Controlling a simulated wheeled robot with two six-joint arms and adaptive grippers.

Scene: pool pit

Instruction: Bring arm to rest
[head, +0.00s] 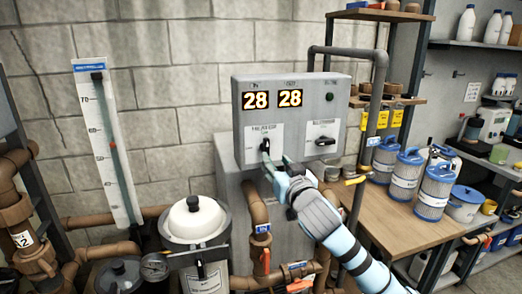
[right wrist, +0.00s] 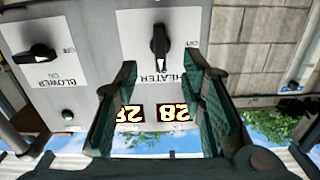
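My right gripper (head: 277,165) is in front of the grey control box (head: 244,118), just below the left knob. In the right wrist view, which is upside down, its two green fingers (right wrist: 160,75) are spread apart with nothing held between them. The black heater knob (right wrist: 159,45) shows in the gap between the fingertips, its bar upright in that view; whether a finger touches it I cannot tell. In the head view the heater knob (head: 265,146) is near the fingertips. The blower knob (head: 326,142) lies crosswise to the right. My left gripper is not in view.
Two displays (head: 272,99) on the box read 28 and 28. A white-lidded pot (head: 194,220) and brown pipes (head: 257,213) stand below. A wooden bench (head: 400,217) with blue-topped filter cartridges (head: 405,175) is at right. A tall gauge (head: 105,140) hangs on the left wall.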

